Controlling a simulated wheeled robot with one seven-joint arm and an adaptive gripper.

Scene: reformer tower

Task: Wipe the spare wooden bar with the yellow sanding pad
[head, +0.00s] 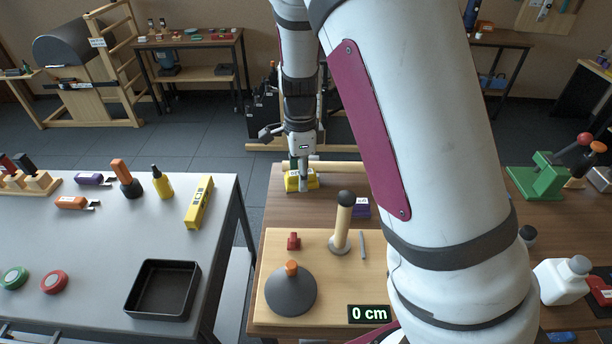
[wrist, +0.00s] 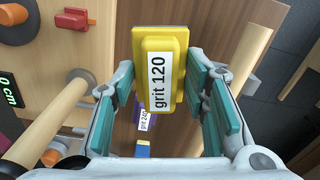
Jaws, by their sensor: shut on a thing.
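My gripper (head: 302,172) is shut on the yellow sanding pad (head: 299,183), near the far left edge of the wooden table. In the wrist view, the pad (wrist: 172,38) sits between the teal fingers of my gripper (wrist: 162,85); its white label reads "grit 120". The spare wooden bar (head: 335,167) is a pale bar lying along the far edge of the table, just beyond and to the right of the pad. In the wrist view the pale bar (wrist: 243,35) shows to the right of the pad. I cannot tell whether pad and bar touch.
A purple grit 240 pad (head: 360,207) lies right of my gripper. A grey table (head: 110,240) with a black tray (head: 162,312) is left, across a gap.

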